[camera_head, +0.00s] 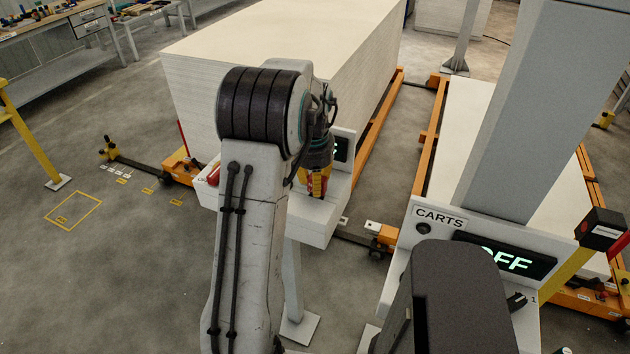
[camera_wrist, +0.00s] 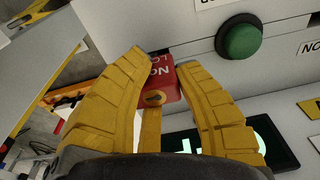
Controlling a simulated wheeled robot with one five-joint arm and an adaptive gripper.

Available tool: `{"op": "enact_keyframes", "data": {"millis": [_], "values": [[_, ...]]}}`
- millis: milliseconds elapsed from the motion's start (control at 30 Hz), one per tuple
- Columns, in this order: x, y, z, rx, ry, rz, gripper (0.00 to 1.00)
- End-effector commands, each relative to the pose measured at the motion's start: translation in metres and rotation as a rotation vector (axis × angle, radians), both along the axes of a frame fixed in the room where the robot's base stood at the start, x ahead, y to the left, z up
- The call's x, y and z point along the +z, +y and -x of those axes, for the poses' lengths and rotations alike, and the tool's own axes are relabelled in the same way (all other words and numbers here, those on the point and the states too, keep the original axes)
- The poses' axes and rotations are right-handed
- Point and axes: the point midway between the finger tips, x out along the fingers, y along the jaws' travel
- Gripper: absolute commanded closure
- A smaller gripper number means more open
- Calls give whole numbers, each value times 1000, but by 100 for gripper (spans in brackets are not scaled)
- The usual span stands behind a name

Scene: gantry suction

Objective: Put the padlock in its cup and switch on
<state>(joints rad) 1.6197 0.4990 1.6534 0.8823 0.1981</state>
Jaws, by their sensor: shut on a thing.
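My gripper (camera_wrist: 163,75) is shut on the padlock (camera_wrist: 175,78), a red body with white lettering, seen between the two yellow fingers in the wrist view. In the head view my gripper (camera_head: 314,186) points down at the white control box (camera_head: 325,218) in front of the white board stack. A green round button (camera_wrist: 238,40) on the pale panel lies just beyond the right finger. I cannot make out the padlock's cup; my fingers cover part of the panel.
The CARTS panel (camera_head: 439,219) at the right has a display (camera_head: 505,258) reading OFF. A grey column (camera_head: 530,110) rises behind it. A red part (camera_head: 213,175) is at the box's left end. Board stacks (camera_head: 290,35) flank the arm; open floor (camera_head: 110,260) lies left.

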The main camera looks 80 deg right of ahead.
Motion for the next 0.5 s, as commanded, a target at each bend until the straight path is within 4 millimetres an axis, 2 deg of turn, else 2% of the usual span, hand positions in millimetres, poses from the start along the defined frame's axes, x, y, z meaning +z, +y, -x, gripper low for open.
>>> {"op": "enact_keyframes", "data": {"millis": [367,400,500], "values": [[-15,0,0,0,0,1,100],[-13,0,0,0,0,1,68],[-13,0,0,0,0,1,59]]}}
